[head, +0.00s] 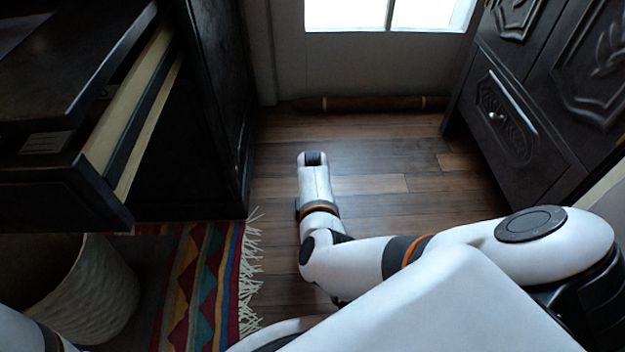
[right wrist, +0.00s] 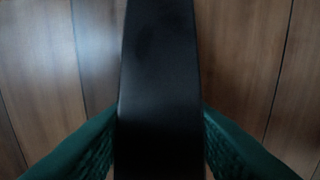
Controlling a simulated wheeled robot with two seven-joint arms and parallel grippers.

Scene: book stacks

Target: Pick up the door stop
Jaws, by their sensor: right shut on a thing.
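The door stop (right wrist: 158,65) is a black, smooth wedge-like piece, narrower at the top of the right wrist view. My right gripper (right wrist: 160,120) has its green fingers on both sides of it, shut on it. Wooden floorboards show behind the piece. In the head view my right arm reaches down over the floor, and its gripper and the door stop are hidden below the wrist. I cannot tell whether the door stop touches the floor. My left gripper is not in view.
A dark cabinet with an open drawer (head: 120,115) stands left, above a woven basket (head: 95,300) and a patterned rug (head: 195,285). A carved dark cabinet (head: 510,110) stands right. A brown roll (head: 370,104) lies along the door's foot. The wooden floor between is clear.

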